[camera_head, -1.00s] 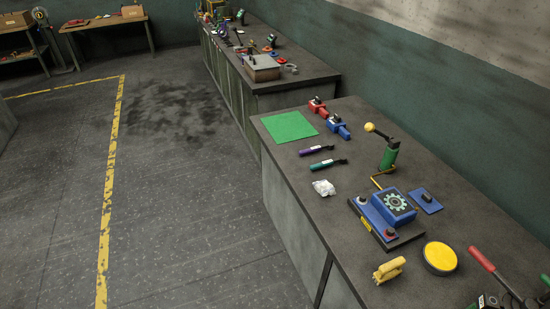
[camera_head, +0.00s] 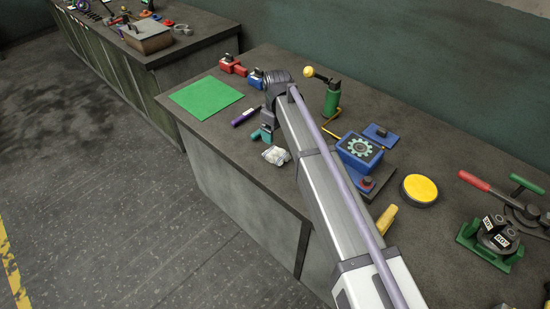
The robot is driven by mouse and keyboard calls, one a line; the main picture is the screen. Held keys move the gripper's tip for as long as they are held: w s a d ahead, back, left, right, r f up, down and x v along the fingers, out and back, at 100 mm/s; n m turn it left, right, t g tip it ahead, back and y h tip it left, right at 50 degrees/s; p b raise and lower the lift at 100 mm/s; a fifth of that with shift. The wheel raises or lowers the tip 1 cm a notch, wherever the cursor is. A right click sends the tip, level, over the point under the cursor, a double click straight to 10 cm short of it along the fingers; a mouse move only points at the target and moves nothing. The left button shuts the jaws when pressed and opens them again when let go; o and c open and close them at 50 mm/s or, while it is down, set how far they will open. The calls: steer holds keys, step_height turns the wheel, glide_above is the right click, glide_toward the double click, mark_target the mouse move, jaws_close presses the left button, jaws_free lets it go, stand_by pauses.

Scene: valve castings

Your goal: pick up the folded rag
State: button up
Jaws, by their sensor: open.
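A crumpled white, cloth-like bundle (camera_head: 276,155), which looks like the folded rag, lies on the near workbench (camera_head: 225,155) close to its front edge. My arm crosses the bench from the lower right. My gripper (camera_head: 268,127) points down at its far end, small and dark, just beyond the white bundle and apart from it in the picture. The gripper is open. Its fingertips are hard to make out, and its height above the bench is unclear. My arm passes right beside the bundle's right side.
A teal-handled tool (camera_head: 256,135) is partly hidden by my gripper; a purple-handled tool (camera_head: 245,116) lies beyond it. A green mat (camera_head: 205,97) is at the left. A blue gear-marked box (camera_head: 360,150) and yellow disc (camera_head: 419,188) are right of my arm.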

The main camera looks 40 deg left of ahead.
mark_target(277, 152)
step_height(277, 152, down, 11)
steer(key=b, duration=1.1)
steer(key=shift+s, duration=0.1)
steer(key=shift+r, duration=0.15)
steer(key=c, duration=1)
step_height(277, 152, up, 10)
steer(key=p, duration=1)
steer(key=shift+r, duration=0.1)
